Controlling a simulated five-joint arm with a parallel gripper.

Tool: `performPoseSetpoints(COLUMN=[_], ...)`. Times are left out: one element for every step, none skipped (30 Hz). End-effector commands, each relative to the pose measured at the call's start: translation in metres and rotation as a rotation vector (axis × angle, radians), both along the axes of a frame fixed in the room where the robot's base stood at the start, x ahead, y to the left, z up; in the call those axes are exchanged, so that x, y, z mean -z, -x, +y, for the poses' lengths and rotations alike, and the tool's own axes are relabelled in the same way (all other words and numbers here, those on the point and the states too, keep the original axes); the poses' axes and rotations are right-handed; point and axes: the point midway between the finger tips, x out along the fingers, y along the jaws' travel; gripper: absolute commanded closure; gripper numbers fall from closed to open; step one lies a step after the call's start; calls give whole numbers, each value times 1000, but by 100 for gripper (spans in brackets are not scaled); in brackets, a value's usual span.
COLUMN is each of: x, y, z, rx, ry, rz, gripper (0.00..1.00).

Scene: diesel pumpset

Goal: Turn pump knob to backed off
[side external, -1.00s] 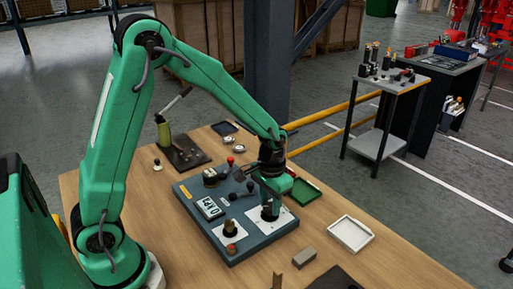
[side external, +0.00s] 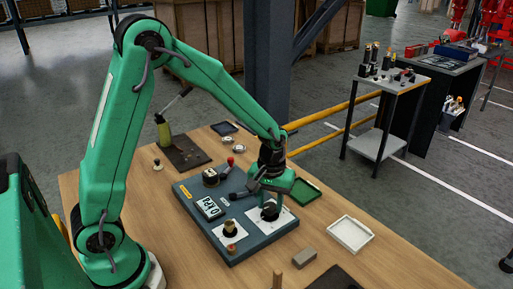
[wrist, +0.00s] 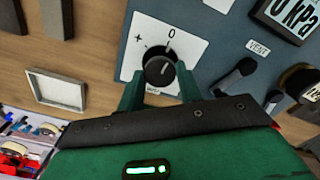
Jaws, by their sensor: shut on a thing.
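The pump knob (wrist: 159,70) is black and round, on a white plate (wrist: 136,62) marked "+" and "0". A small pale mark shows on its face, but I cannot read its exact setting. In the wrist view my gripper (wrist: 160,85) has its green fingers on either side of the knob and is shut on it. In the side view my gripper (side external: 270,206) points down at the knob (side external: 269,212), at the right part of the blue-grey panel (side external: 236,248).
The panel carries a kPa display (side external: 210,208), a lever marked VENT (wrist: 238,72) and another round knob (side external: 230,229). A white tray (side external: 350,234), a grey block (side external: 306,257) and a green tray (side external: 306,194) lie nearby on the wooden table.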

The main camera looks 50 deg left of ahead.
Motion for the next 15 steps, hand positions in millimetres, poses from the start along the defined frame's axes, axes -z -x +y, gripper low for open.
performPoseSetpoints(x=[-2, -2, -2, -2, -2, -2, -2, -2, -2, -2, -2, -1, -1, -1, -1], y=[0, 0, 0, 0, 0, 0, 0, 0, 0, 0, 0, 0, 0, 0, 0], z=[0, 0, 0, 0, 0, 0, 0, 0, 0, 0, 0, 0, 0, 0, 0], rx=[-1, -1, 0, 0, 0, 0, 0, 1, 1, 1, 1, 1, 1, 1, 1], ry=[1, 1, 1, 1, 1, 1, 1, 1, 0, 0, 0, 0, 0, 0, 0], rz=[1, 1, 1, 1, 1, 1, 1, 1, 0, 0, 0, 0, 0, 0, 0], gripper=[87, 87, 87, 87, 87, 87, 87, 87, 57, 51, 45, 43, 43, 43, 43])
